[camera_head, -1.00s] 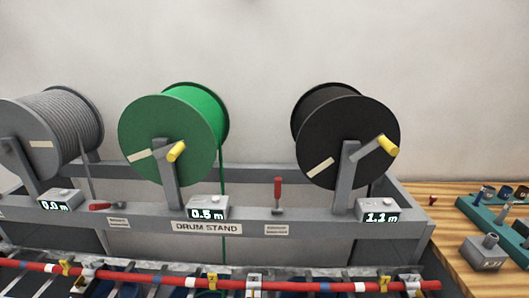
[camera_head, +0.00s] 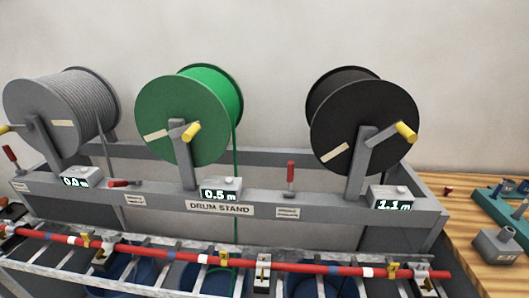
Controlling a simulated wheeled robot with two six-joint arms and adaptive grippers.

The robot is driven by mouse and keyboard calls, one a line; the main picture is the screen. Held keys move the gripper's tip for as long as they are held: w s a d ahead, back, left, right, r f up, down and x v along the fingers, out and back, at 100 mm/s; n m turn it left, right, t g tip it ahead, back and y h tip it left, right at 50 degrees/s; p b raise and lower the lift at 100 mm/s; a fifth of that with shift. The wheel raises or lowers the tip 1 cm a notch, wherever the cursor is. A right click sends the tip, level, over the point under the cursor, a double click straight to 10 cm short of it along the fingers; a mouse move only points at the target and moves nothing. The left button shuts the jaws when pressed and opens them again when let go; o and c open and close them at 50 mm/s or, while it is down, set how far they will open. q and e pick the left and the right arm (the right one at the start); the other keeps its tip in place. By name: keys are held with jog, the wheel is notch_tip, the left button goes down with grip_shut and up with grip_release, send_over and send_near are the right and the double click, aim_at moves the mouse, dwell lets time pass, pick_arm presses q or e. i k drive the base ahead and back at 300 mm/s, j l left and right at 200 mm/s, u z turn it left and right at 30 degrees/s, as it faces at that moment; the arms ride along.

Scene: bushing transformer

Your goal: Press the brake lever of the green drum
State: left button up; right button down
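The green drum (camera_head: 180,122) of cable sits on the drum stand, between the grey drum and the black drum. Its yellow-tipped crank (camera_head: 191,132) faces me, and green cable (camera_head: 236,150) hangs down its right side. A red-handled lever (camera_head: 124,184) lies flat on the stand's front rail, left of the green drum's post, above a small label (camera_head: 134,200). Another red lever (camera_head: 291,174) stands upright between the green and black drums, and a third (camera_head: 10,155) leans upright at the far left. The label text is too small to read. Neither gripper is in view.
The grey drum (camera_head: 50,115) and black drum (camera_head: 365,125) flank the green one. A meter box (camera_head: 221,190) reads 0.5 m. In front, a red striped cable (camera_head: 180,259) lies clamped across a metal rack. A wooden table (camera_head: 455,235) with tools is at right.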

aim_at(116, 183)
jog(key=j+u, duration=0.15)
jog(key=u, duration=1.5)
jog(key=i+l, duration=0.05)
jog(key=l, duration=0.05)
